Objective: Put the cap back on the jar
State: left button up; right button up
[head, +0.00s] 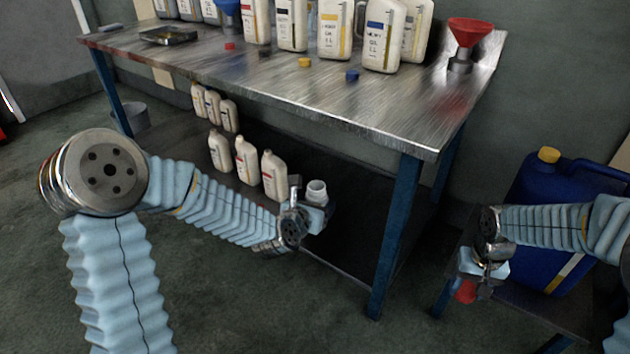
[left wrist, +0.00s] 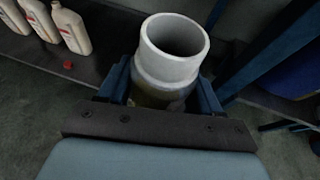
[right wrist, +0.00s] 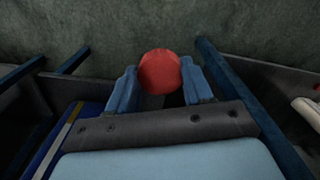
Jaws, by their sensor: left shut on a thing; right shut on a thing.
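The jar has a white open mouth (left wrist: 172,48) facing up in the left wrist view. It also shows in the head view (head: 316,192), in front of the bench's lower shelf. My left gripper (left wrist: 163,92) is shut on the jar below its mouth, and its fingers hide part of the body. The cap is red and round (right wrist: 159,71). It also shows in the head view (head: 466,291), low at the right. My right gripper (right wrist: 160,85) is shut on the cap. Cap and jar are well apart, and no cap sits on the jar.
A steel workbench (head: 300,90) holds several oil bottles, loose caps, and a red funnel (head: 470,35) at its right end. More bottles (head: 246,160) stand on the lower shelf. A blue canister (head: 545,215) stands on a low stand at right. A blue bench leg (head: 396,240) rises between my grippers.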

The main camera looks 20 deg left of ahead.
pick_arm(q)
jog(key=s+d+f+m+g+h, duration=0.3)
jog(key=s+d+f+m+h, duration=0.3)
jog(key=d+f, duration=0.5)
jog(key=shift+s+d+f+h, duration=0.35)
jog(key=shift+d+h, duration=0.15)
jog(key=shift+d, duration=0.4)
pick_arm(e)
jog(key=w+a+r+n, duration=0.1)
jog(key=a+r+n, duration=0.2)
jog(key=a, duration=0.9)
jog(key=w+a+r+n, duration=0.1)
jog(key=a+r+n, duration=0.2)
jog(key=a+r, duration=0.4)
jog(key=a, duration=0.5)
jog(key=shift+a+r, duration=0.3)
jog(key=shift+r, duration=0.05)
jog(key=shift+f, duration=0.15)
jog(key=shift+f, duration=1.9)
jog(key=shift+f, duration=0.1)
jog(key=shift+f, duration=0.75)
